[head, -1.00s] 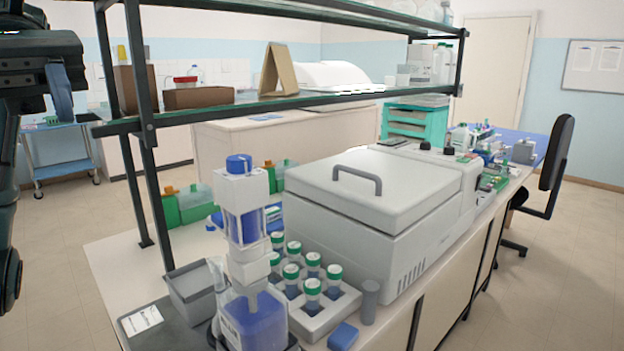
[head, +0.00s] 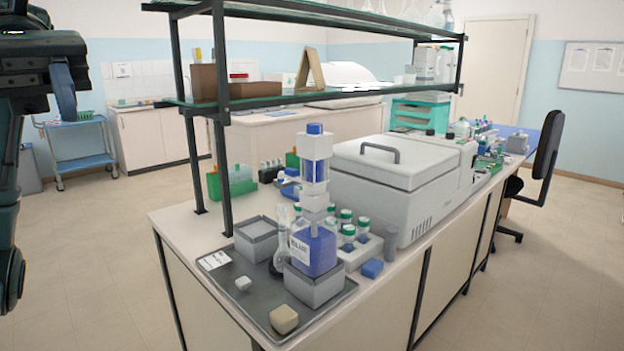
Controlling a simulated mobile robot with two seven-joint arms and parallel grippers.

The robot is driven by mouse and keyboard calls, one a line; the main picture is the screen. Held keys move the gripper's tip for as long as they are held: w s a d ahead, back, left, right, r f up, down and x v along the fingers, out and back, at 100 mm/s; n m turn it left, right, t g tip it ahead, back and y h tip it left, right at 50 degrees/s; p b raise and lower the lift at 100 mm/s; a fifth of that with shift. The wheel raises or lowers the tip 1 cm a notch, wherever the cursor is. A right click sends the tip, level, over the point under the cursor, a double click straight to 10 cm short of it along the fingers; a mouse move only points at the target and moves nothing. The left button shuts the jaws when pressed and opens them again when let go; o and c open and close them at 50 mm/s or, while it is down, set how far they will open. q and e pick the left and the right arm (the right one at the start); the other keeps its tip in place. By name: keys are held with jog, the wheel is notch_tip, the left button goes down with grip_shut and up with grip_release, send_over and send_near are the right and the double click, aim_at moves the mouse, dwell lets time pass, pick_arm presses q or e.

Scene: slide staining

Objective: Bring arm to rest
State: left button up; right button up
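Part of my dark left arm (head: 45,70) stands upright along the left edge of the head view, raised beside the bench and apart from it. My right arm and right gripper are out of view. No held object shows.
The bench carries a grey tray (head: 243,318), a blue-filled bottle with dispenser (head: 314,250), a rack of green-capped tubes (head: 358,257) and a white lidded machine (head: 385,195). A shelf frame (head: 223,170) rises above it. A blue cart (head: 85,163) stands behind; floor is clear at front left.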

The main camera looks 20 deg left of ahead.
pick_arm(q)
jog(key=w+d+f+n+g+h+b, duration=0.35)
jog(key=w+d+f+n+h, duration=0.35)
jog(key=w+d+f+h, duration=0.4)
jog(key=w+d+f+m+t+y+b, duration=0.2)
jog(key=w+f+m+t+y, duration=0.25)
jog(key=f+m+t, duration=1)
jog(key=w+d+f+m+t+y+b, duration=0.1)
jog(key=w+f+m+t+y, duration=0.6)
jog(key=m+t, duration=1.1)
jog(key=s+d+f+n+g+y+p, duration=0.2)
jog(key=s+f+n+g+y+p, duration=0.2)
jog(key=f, duration=0.8)
jog(key=s+d+f+n+g+y+p, duration=0.2)
jog(key=s+f+n+g+y+p, duration=0.2)
jog(key=s+f+g+p, duration=0.3)
jog(key=s+f+n+g, duration=0.1)
jog(key=s+f, duration=0.3)
jog(key=f, duration=0.1)
jog(key=shift+f+g+p, duration=0.25)
jog(key=shift+g+p, duration=0.05)
jog(key=shift+g, duration=0.1)
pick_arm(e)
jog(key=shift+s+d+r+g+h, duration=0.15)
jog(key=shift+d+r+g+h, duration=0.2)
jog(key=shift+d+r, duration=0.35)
